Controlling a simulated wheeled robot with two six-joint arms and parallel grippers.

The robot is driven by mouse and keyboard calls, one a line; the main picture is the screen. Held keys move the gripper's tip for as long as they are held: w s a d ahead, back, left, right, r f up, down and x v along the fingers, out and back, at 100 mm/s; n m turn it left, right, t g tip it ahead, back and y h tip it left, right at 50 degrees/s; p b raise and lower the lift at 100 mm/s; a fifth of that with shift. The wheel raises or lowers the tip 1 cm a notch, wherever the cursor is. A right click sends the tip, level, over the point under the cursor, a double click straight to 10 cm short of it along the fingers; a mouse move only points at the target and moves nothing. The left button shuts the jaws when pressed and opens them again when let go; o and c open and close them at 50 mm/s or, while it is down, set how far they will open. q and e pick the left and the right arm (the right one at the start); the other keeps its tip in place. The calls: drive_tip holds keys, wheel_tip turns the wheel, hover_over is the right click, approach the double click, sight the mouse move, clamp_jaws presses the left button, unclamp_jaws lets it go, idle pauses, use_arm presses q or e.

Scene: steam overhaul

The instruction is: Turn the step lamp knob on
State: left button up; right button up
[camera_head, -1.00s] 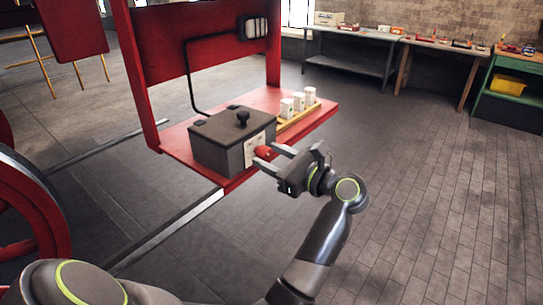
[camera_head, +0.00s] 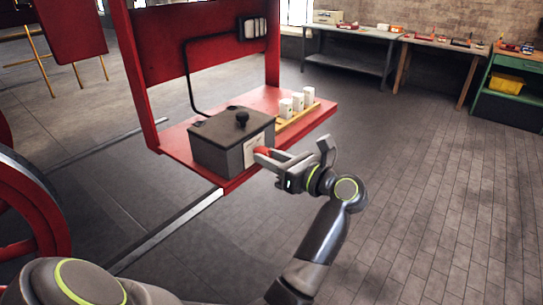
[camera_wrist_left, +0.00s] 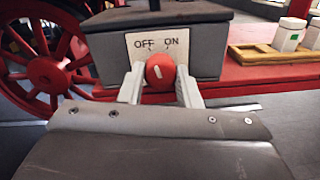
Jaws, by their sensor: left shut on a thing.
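The step lamp knob is a red round knob (camera_head: 262,151) on the front of a dark grey box (camera_head: 210,155). My left gripper (camera_head: 268,158) is shut on the knob, one finger on each side, as the left wrist view (camera_wrist_left: 160,86) shows. My right gripper is not in view.
The box stands on a red step (camera_head: 305,122) with a yellow tray (camera_head: 300,119) of white containers beside it. A red spoked wheel (camera_head: 30,205) is at left. Workbenches (camera_head: 350,52) line the back; the right floor is clear.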

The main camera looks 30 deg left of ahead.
use_arm(q)
drive_tip(key=m+p, duration=0.1)
drive_tip(key=m, duration=0.1)
drive_tip(key=shift+r+m, duration=0.2)
drive_tip(key=shift+m, duration=0.2)
drive_tip(key=m+p, duration=0.1)
drive_tip(key=m, duration=0.1)
drive_tip(key=shift+m+p, duration=0.3)
drive_tip(key=shift+p, duration=0.05)
drive_tip(key=m+p, duration=0.1)
drive_tip(key=m, duration=0.2)
drive_tip(key=shift+p, duration=0.4)
drive_tip(key=shift+m+p, duration=0.45)
drive_tip(key=shift+m, duration=0.25)
drive_tip(key=shift+f, duration=0.1)
drive_tip(key=o, duration=1)
